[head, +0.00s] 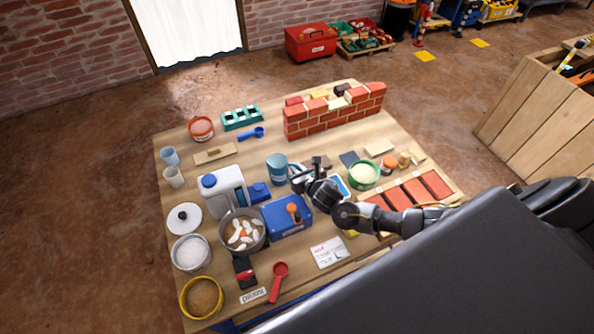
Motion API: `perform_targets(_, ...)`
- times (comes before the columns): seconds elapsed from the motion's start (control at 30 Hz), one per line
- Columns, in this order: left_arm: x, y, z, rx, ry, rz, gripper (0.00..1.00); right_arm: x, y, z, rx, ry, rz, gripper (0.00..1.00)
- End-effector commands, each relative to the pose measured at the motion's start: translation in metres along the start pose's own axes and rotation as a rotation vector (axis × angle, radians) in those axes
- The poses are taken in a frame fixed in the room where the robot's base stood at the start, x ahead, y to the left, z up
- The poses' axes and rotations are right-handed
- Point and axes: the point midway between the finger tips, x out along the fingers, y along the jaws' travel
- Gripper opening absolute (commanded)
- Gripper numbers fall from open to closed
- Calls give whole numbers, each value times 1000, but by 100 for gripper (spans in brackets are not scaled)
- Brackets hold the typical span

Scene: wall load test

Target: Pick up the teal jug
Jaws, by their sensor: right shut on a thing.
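The teal jug (276,168) is near the middle of the wooden table (180,142) in the head view. It is upright. My right gripper (298,175) reaches in from the right and is shut at the jug's right side, where the handle would be. The fingers hide that side, so the exact grip does not show. Whether the jug's base touches the table cannot be told. My left gripper is not in view.
A blue box (288,222), a white container with a blue cap (222,188) and a pot (243,232) stand left and in front. A small brick wall (330,118) is behind. A green bowl (364,175) and a brick tray (458,193) are right.

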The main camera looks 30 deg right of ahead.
Motion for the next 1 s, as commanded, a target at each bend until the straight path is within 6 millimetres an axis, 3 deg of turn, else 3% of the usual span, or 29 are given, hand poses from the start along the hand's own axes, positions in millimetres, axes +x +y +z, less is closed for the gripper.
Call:
perform_targets(0.2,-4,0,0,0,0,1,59,-9,2,20,1,-2,2,0)
perform_targets(0.7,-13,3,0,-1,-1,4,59,-69,24,54,3,-1,3,0)
perform_targets(1.0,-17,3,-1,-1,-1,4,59,-106,42,57,4,1,2,0)
